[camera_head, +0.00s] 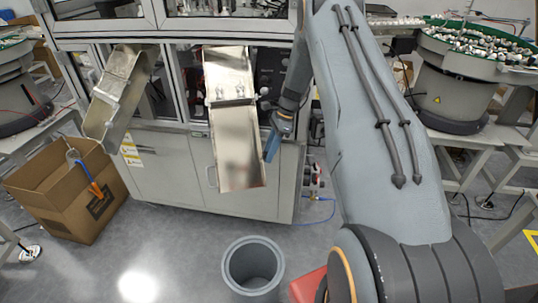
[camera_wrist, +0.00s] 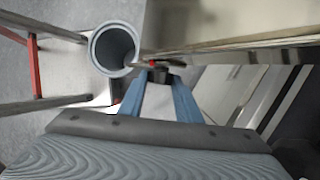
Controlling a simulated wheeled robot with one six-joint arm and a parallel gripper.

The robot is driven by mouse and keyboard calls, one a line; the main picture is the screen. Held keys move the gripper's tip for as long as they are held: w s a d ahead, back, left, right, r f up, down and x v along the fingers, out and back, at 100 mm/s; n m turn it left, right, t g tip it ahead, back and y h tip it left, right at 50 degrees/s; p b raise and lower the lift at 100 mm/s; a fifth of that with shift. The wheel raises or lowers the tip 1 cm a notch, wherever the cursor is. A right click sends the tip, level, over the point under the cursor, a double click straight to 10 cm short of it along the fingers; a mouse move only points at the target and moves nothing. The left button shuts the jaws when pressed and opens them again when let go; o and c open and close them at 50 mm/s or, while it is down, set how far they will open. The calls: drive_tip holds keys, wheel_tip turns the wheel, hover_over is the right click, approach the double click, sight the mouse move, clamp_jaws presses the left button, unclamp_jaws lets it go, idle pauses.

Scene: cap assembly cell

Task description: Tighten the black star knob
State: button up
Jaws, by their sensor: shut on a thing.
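My gripper (camera_wrist: 160,84) shows in the wrist view with its two blue fingers closing around a small dark part, which looks like the black star knob (camera_wrist: 160,76). A small red spot sits just beside it, at the edge of a shiny metal chute (camera_wrist: 215,52). The knob's star shape cannot be made out; the fingers cover most of it. In the head view my gripper (camera_head: 272,146) is at the right side of the middle metal chute (camera_head: 238,150), close to its edge. The knob is hidden there behind my gripper.
A grey bin (camera_head: 253,265) stands on the floor below the chute. A second chute (camera_head: 117,95) slopes toward a cardboard box (camera_head: 65,190) at the left. The machine cabinet (camera_head: 165,170) is behind. A bowl feeder (camera_head: 450,85) stands at the right.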

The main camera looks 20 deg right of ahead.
drive_tip(key=shift+w+r, duration=0.1)
drive_tip(key=o, duration=1.1)
drive_tip(key=shift+a, duration=0.1)
drive_tip(key=shift+c, duration=0.2)
drive_tip(key=b+v, duration=0.2)
drive_tip(key=v, duration=0.5)
drive_tip(key=shift+d+r, duration=0.3)
